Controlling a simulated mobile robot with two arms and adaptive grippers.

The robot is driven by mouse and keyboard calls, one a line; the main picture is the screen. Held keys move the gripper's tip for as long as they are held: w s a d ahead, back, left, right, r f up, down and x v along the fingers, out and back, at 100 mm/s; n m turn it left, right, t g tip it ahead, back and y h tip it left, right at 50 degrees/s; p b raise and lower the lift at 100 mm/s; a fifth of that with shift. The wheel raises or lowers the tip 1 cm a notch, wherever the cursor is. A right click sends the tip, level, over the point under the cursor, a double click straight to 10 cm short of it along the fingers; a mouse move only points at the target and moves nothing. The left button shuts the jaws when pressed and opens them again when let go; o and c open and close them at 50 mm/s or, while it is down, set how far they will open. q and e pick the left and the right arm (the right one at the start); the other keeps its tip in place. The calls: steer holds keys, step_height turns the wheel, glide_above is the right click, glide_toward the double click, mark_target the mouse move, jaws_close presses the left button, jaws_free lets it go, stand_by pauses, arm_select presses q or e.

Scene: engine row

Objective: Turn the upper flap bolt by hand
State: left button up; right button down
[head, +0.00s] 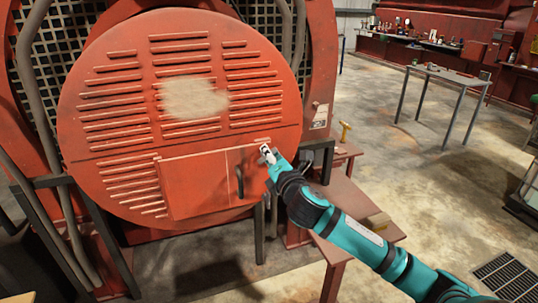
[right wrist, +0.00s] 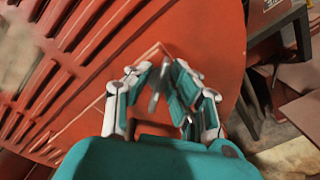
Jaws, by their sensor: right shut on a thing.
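The round red engine cover (head: 110,75) has rows of slots and a rectangular flap (head: 195,185) with a dark upright handle (head: 240,182). My right gripper (head: 267,154) is at the flap's upper right corner; it also shows in the right wrist view (right wrist: 163,92). Its fingers are shut on a thin grey metal piece, the upper flap bolt (right wrist: 155,88), which sits in front of the red cover. In the head view the gripper hides the bolt. My left gripper is not in view.
A grey table (head: 450,76) stands farther back. Open concrete floor lies between them. Dark pipes and frame bars flank the cover.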

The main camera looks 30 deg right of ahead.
steer(key=m, duration=0.6)
steer(key=shift+f+m, duration=0.3)
steer(key=m+p, duration=0.1)
steer(key=m, duration=0.5)
steer(key=shift+f, duration=0.15)
steer(key=m+p, duration=0.1)
steer(key=m, duration=0.4)
steer(key=shift+a+f+m+p, duration=0.1)
steer(key=shift+a+m+p, duration=0.05)
steer(key=shift+m+p, duration=0.25)
steer(key=m+p, duration=0.2)
steer(key=m, duration=0.4)
steer(key=shift+a+f, duration=0.1)
steer(key=shift+a, duration=0.05)
steer(key=shift+m, duration=0.4)
steer(key=c, duration=1.5)
jaws_free()
steer(key=shift+o, duration=0.2)
